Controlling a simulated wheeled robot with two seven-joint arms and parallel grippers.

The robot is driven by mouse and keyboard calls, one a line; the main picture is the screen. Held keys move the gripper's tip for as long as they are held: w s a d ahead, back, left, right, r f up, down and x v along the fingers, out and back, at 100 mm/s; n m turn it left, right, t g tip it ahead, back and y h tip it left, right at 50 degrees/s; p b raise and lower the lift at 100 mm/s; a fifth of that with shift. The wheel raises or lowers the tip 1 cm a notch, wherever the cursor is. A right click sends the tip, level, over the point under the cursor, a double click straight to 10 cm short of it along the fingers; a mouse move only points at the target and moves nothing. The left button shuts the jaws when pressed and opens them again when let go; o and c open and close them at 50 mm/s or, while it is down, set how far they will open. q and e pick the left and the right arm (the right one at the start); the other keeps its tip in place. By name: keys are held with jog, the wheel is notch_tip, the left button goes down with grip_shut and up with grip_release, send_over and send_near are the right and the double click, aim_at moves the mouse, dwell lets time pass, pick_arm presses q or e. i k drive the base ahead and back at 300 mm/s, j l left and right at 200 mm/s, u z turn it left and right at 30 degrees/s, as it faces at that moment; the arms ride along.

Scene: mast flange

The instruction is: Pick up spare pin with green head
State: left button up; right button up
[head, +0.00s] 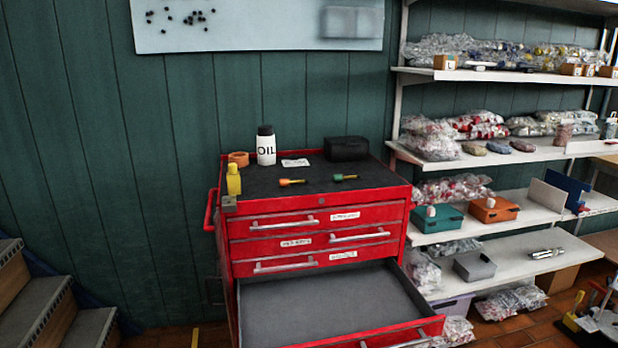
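A small pin with a green head (338,178) lies on the black top of the red tool cabinet (318,228), right of the middle. A similar pin with an orange head (284,182) lies to its left on the same top. The two pins are apart. Neither of my grippers shows in the head view, so what they hold cannot be seen.
On the cabinet top stand a white oil bottle (266,150), a yellow bottle (233,180), an orange roll (239,159) and a black box (346,149). The lowest visible drawer (330,300) is pulled out and empty. Shelves (480,152) with bagged goods stand right.

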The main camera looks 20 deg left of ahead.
aim_at(337, 178)
jog(key=i+l+u, duration=0.2)
jog(key=l, duration=0.15)
jog(key=i+l+u, duration=0.25)
jog(key=l, duration=0.15)
jog(key=l+u, duration=0.2)
jog(key=l, duration=0.15)
jog(key=i+l, duration=0.15)
jog(key=l, duration=0.3)
jog(key=i+l+u, duration=0.1)
jog(key=l, duration=0.4)
jog(key=i+l, duration=0.15)
jog(key=l, duration=0.35)
jog(key=i+l, duration=0.1)
jog(key=l, duration=0.35)
jog(key=i+l+u, duration=0.1)
jog(key=l, duration=0.4)
jog(key=i+l, duration=0.1)
jog(key=l, duration=0.4)
jog(key=i+l+u, duration=0.1)
jog(key=l, duration=0.35)
